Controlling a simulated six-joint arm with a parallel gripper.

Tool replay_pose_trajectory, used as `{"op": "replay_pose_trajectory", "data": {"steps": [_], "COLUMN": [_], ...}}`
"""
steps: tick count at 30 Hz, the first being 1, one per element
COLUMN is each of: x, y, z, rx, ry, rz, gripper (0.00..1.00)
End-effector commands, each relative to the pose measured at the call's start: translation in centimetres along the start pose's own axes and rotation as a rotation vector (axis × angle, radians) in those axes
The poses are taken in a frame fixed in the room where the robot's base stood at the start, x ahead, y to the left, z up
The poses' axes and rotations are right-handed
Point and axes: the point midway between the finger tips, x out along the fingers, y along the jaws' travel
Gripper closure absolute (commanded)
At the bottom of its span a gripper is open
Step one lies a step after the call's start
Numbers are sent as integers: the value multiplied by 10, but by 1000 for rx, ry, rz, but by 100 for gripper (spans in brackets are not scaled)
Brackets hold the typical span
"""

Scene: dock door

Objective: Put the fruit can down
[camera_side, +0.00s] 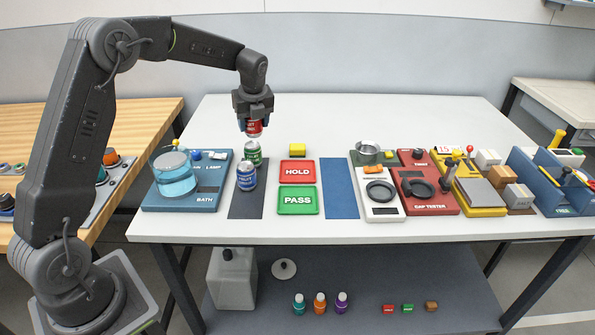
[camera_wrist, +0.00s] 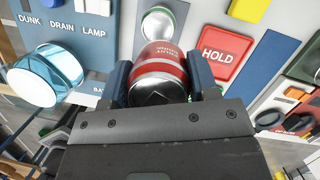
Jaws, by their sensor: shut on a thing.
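My gripper (camera_side: 254,112) is shut on a red fruit can (camera_side: 254,128), its fingers on both sides of it. The can is held up in the air, and its lower end shows just above the green can (camera_side: 253,154) in the side view. In the wrist view the red can (camera_wrist: 160,72) lies between the fingers of my gripper (camera_wrist: 160,80), its silver end towards the camera. A blue can (camera_side: 246,176) stands on the dark grey strip (camera_side: 246,207), in front of the green can, which is upright on the same strip.
A blue bath station (camera_side: 208,200) with a glass vessel (camera_side: 174,175) is at left. A red HOLD pad (camera_side: 297,181) and green PASS pad (camera_side: 298,208) lie right of the strip. A blue strip (camera_side: 340,190) is bare. A cap tester (camera_side: 428,205) stands farther right.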

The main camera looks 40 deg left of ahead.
Motion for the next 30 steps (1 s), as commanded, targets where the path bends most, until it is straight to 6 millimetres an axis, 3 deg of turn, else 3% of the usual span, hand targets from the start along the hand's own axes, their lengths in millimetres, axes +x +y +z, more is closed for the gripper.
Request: {"op": "replay_pose_trajectory", "data": {"steps": [18, 25, 30], "x": [49, 58, 81], "y": [-96, -103, -102], "z": [-74, -80, -87], "rx": [7, 4, 6], "ry": [0, 0, 1], "rz": [-2, 0, 2], "gripper": [78, 78, 78]}}
